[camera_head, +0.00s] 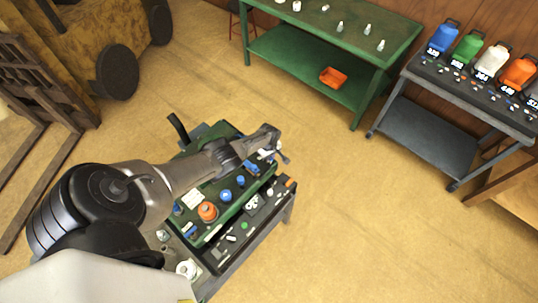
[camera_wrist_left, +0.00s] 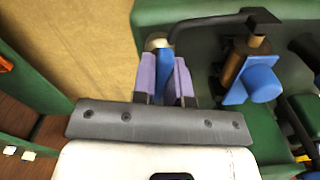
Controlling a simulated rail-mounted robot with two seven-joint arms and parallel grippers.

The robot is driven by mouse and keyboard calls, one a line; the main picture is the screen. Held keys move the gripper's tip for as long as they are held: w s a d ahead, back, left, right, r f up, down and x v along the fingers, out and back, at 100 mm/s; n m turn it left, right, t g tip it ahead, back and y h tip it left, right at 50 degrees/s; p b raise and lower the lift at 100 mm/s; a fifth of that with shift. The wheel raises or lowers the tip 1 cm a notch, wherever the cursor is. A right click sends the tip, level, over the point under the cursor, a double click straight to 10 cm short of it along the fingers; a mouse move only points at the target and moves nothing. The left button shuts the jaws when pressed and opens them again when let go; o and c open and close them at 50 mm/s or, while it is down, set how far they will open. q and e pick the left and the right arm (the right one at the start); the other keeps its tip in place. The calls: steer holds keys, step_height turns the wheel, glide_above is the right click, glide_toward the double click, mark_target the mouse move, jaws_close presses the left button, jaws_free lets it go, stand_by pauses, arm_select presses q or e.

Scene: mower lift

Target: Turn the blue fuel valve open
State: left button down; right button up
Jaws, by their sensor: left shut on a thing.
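My left gripper (camera_head: 272,146) reaches over the far right corner of the green machine (camera_head: 232,201). In the left wrist view its purple-padded fingers (camera_wrist_left: 166,82) are shut on a narrow blue handle (camera_wrist_left: 165,66). A pale round end shows just beyond the handle, and a black hose or rod (camera_wrist_left: 210,20) runs from there to the right. Right of the fingers, apart from them, is a brass-coloured fitting (camera_wrist_left: 232,62) with a blue knob (camera_wrist_left: 260,84). Whether the held handle belongs to the same fitting I cannot tell. My right gripper is out of view.
An orange cap (camera_head: 208,211) and blue knobs (camera_head: 226,196) stand on the machine near my arm. A green bench (camera_head: 300,55) with an orange bin (camera_head: 333,76) stands behind. A dark cart (camera_head: 425,130) with coloured containers is at right. The floor between is clear.

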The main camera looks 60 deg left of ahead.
arm_select(q)
steer(key=shift+n, duration=1.6)
steer(key=c, duration=1.1)
jaws_free()
steer(key=shift+c, duration=0.2)
steer(key=shift+r+p, duration=0.1)
steer(key=shift+p, duration=0.2)
